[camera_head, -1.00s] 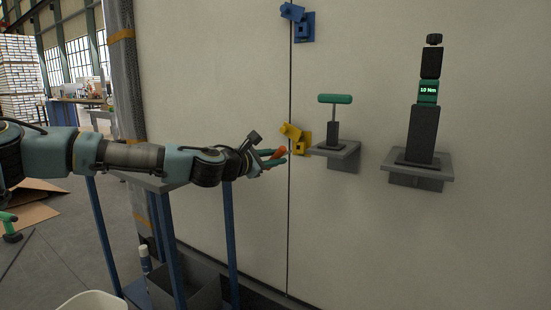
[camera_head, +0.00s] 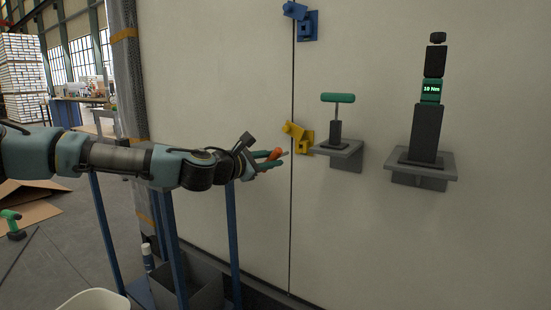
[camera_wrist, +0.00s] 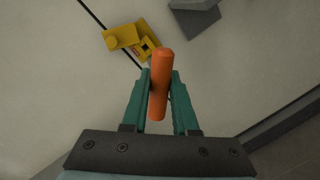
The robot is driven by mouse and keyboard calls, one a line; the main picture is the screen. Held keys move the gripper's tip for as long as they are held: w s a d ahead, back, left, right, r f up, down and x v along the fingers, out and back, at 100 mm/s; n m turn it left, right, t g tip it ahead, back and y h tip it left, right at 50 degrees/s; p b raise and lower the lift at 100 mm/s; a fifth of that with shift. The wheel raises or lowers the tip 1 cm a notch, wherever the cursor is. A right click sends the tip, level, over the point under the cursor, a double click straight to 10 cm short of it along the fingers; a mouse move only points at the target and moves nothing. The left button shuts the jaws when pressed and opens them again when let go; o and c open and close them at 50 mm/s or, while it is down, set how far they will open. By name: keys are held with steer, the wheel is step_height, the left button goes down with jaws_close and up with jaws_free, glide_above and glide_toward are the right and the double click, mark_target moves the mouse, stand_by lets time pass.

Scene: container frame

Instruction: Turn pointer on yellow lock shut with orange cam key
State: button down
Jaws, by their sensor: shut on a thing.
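The yellow lock (camera_head: 298,137) is on the container wall beside the vertical seam. It also shows in the wrist view (camera_wrist: 129,38), up and left of my fingertips. My gripper (camera_head: 272,158) is shut on the orange cam key (camera_head: 274,154), left of and a little below the lock. In the wrist view the orange handle (camera_wrist: 160,85) sits between the two green fingers of my gripper (camera_wrist: 160,88). In the head view a thin grey tip points right from the handle, apart from the lock. I cannot read the lock's pointer direction.
A grey shelf (camera_head: 342,149) with a green T-handle tool (camera_head: 337,98) is right of the lock. Another shelf (camera_head: 425,166) holds a black tool with a 10 Nm display (camera_head: 431,89). A blue lock (camera_head: 302,22) is above. A blue-legged stand and grey bin (camera_head: 190,285) are below my arm.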

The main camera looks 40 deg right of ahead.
steer(key=shift+s+a, duration=0.2)
steer(key=shift+a, duration=0.55)
steer(key=shift+s+a, duration=0.2)
steer(key=shift+a, duration=0.55)
steer(key=shift+s+a, duration=0.2)
steer(key=shift+a, duration=0.55)
